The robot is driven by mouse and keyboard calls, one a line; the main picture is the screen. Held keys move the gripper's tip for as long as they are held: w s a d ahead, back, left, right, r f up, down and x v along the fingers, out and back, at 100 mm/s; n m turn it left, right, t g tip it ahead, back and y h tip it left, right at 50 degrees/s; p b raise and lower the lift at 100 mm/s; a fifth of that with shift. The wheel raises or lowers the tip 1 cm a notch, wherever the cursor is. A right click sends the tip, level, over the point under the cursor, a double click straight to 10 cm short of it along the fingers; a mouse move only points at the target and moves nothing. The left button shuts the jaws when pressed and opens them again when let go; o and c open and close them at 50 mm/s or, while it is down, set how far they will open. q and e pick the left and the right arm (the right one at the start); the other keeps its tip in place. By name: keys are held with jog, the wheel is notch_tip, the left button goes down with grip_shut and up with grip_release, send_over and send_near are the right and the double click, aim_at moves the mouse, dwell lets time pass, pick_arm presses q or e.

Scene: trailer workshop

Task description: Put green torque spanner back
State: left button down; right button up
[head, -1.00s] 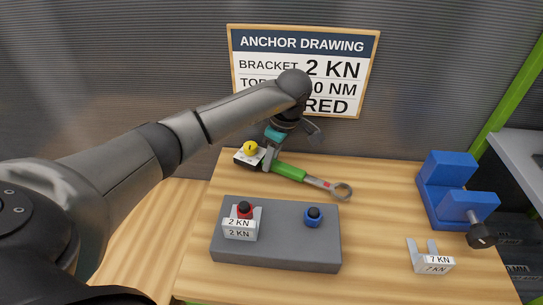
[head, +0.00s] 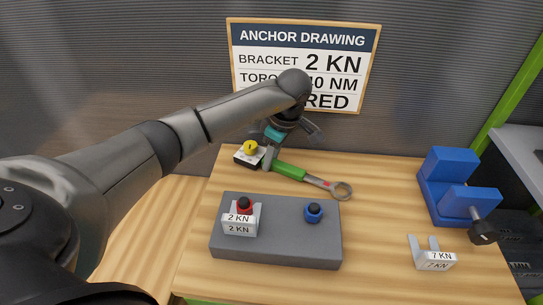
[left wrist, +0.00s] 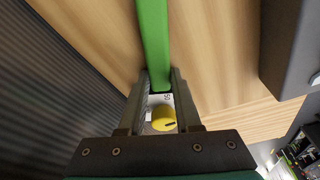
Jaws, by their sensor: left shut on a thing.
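The torque spanner has a green handle (head: 289,171) and a grey shaft with a ring end (head: 342,190) pointing right. My left gripper (head: 270,156) is shut on the handle near its left end, at the back of the bench. In the left wrist view the green handle (left wrist: 154,45) runs between the fingers. A yellow knob (head: 250,148) on a white-topped dark block is at that end of the handle; it also shows in the left wrist view (left wrist: 163,118). I cannot tell whether the spanner touches the bench. My right gripper is not in view.
A grey block (head: 285,245) in front holds a red stud (head: 245,207) with a 2 KN bracket (head: 239,228) and a blue stud (head: 313,213). A 7 KN bracket (head: 437,260) and a blue vice (head: 450,195) stand right. A drawing board (head: 303,40) hangs behind. The bench between is clear.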

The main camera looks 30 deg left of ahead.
aim_at(284, 165)
pick_arm(q)
jog(key=c, duration=0.5)
grip_release()
jog(key=shift+f, duration=0.1)
jog(key=p+v, duration=0.3)
jog(key=v, duration=1.2)
